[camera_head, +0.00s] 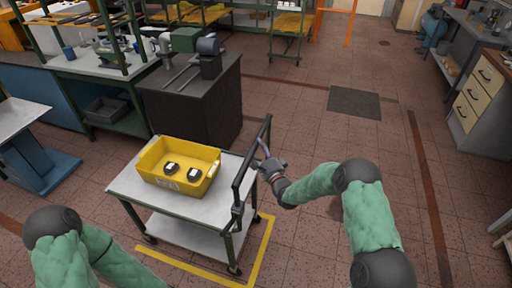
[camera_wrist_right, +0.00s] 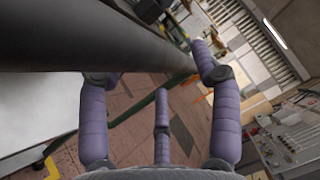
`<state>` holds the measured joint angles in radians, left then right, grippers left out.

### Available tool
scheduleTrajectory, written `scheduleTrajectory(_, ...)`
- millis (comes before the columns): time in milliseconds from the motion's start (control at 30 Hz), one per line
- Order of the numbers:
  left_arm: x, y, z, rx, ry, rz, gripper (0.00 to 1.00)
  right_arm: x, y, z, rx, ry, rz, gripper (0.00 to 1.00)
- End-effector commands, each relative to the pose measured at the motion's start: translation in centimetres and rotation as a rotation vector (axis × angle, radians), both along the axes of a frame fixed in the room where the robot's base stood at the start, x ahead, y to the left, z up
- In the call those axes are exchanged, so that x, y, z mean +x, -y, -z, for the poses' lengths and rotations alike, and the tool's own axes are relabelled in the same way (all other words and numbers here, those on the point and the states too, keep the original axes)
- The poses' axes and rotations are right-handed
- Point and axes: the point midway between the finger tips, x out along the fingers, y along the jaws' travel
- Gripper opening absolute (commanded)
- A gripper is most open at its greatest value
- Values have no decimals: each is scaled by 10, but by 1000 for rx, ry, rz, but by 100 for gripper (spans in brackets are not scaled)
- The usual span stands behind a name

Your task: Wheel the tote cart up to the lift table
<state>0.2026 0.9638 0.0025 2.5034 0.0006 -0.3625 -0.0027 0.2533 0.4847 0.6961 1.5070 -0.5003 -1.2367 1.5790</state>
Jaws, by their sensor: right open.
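The tote cart (camera_head: 215,212) has a pale top shelf, a lower shelf and a dark green frame. It stands inside yellow floor lines. A yellow tote (camera_head: 151,161) with two dark objects in it sits on top. The cart's push handle (camera_head: 240,180) rises at its right end. My right gripper (camera_head: 263,163) is open at this handle. In the right wrist view the dark handle bar (camera_wrist_right: 100,35) crosses close to the fingers of the open gripper (camera_wrist_right: 152,72); contact is unclear. A table with a blue base (camera_head: 42,172), seemingly the lift table, stands far left. My left gripper is out of view.
A dark cabinet (camera_head: 195,105) with machines stands behind the cart. A green-framed bench (camera_head: 115,65) is at the back left. Drawers (camera_head: 478,95) line the right side. The brick-red floor between, with a dark mat (camera_head: 354,103), is clear.

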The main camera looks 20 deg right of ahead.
Motion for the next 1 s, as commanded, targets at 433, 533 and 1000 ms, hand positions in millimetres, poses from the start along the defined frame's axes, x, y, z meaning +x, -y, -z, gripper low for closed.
scheduleTrajectory(433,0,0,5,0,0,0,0,25,-5,-3,-1,-1,1,64)
scheduleTrajectory(533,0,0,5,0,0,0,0,25,-5,-4,-1,-1,1,64)
scheduleTrajectory(1000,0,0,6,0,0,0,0,25,-5,-3,-1,0,1,0)
